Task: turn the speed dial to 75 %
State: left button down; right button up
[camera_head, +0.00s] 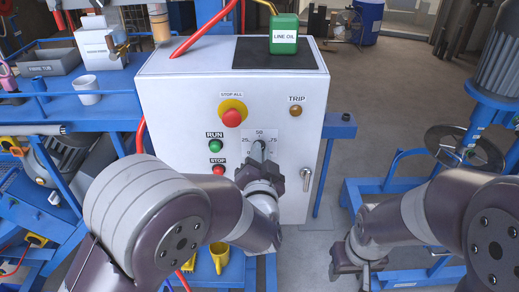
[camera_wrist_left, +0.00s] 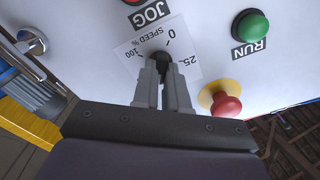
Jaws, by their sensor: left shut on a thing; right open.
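The speed dial (camera_wrist_left: 162,59) is a small black knob on a white scale plate (camera_head: 274,136) on the front of the control cabinet. My left gripper (camera_head: 260,150) reaches the dial from the front. In the left wrist view its two grey fingers (camera_wrist_left: 163,78) are shut on the knob from both sides. Marks 25, 50 and 75 show on the plate in the head view; 0, 25 and 100 show in the wrist view. I cannot tell which mark the knob points to. My right gripper (camera_head: 359,264) is open and empty, low and away from the cabinet.
The white cabinet (camera_head: 180,105) also bears a red stop-all button (camera_head: 232,116), a green RUN button (camera_head: 214,145), a red STOP button (camera_head: 217,170) and a TRIP lamp (camera_head: 296,111). A green oil can (camera_head: 284,34) stands on top. Blue machine frame (camera_head: 390,187) is at the right.

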pick_arm(q)
jog(key=shift+m+p, duration=1.3)
jog(key=shift+m, duration=1.9)
jog(key=c, duration=1.2)
grip_release()
jog(key=shift+o, duration=0.2)
jog(key=shift+d, duration=0.1)
